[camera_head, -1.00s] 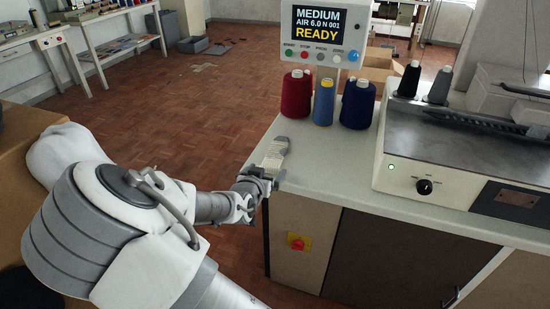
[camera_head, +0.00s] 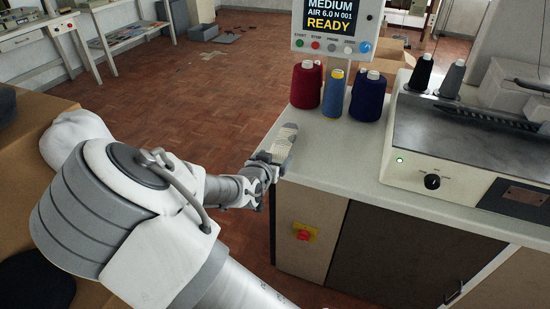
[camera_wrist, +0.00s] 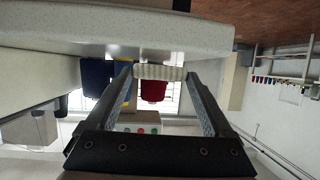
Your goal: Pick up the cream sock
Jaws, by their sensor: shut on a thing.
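The cream sock (camera_head: 284,141), with grey patches, is at the left edge of the pale countertop (camera_head: 335,165). My gripper (camera_head: 271,160) is at that edge, shut on the near end of the sock. In the wrist view the ribbed cream sock (camera_wrist: 160,72) spans between the two fingertips of my gripper (camera_wrist: 163,76), close to the countertop edge. Whether the sock still touches the countertop is hard to tell. The gripper hides the sock's near end in the head view.
Red (camera_head: 305,85), blue (camera_head: 334,94) and navy (camera_head: 368,96) yarn cones stand just behind the sock, below a display panel (camera_head: 338,25) reading READY. A machine (camera_head: 440,150) occupies the right of the counter. Open floor (camera_head: 200,110) lies to the left.

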